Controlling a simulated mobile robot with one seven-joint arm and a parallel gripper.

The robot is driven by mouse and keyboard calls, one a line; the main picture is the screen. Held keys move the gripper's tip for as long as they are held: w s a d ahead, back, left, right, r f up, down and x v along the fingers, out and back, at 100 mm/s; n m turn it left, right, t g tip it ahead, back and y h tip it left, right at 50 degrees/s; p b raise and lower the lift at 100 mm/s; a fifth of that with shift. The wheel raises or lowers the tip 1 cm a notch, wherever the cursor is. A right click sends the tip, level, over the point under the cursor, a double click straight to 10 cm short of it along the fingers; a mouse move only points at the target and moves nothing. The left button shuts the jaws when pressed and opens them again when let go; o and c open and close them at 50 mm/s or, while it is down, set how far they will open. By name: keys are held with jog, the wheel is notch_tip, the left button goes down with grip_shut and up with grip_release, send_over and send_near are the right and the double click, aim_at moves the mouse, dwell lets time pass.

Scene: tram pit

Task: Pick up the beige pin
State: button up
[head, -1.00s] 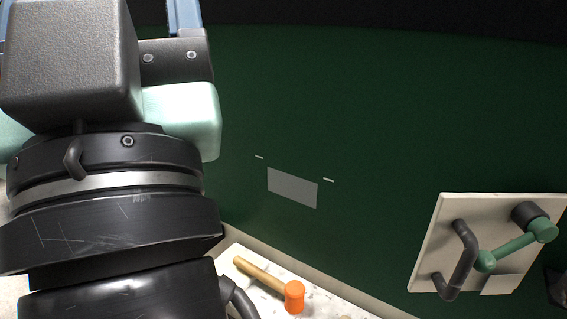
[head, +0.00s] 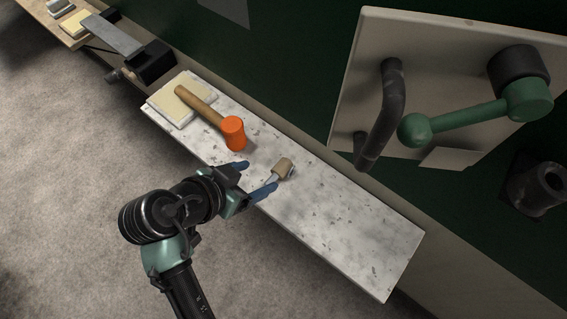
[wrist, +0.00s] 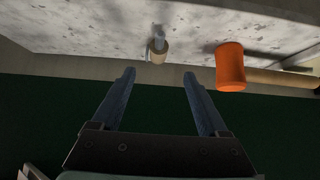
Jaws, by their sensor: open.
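The beige pin (head: 284,168) lies on the speckled pale shelf (head: 350,235), a short cylinder with a thinner grey metal end. It also shows in the wrist view (wrist: 158,52), ahead of my fingertips and roughly centred between them. My gripper (head: 254,176) is open and empty, with its blue fingers spread at the shelf's front edge, pointing towards the pin. In the wrist view my gripper (wrist: 158,74) has both fingers apart, with a gap between them and the pin.
A mallet with an orange head (head: 233,133) lies left of the pin, near my fingers. Behind the shelf is a pale panel (head: 350,75) with a black handle (head: 381,110) and a green lever (head: 460,118). The shelf's right part is clear.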

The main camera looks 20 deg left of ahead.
aim_at(279, 168)
jog(key=x, duration=0.5)
jog(key=shift+x, duration=2.75)
jog(key=shift+d+r, duration=0.1)
jog(key=shift+c, duration=0.2)
grip_shut()
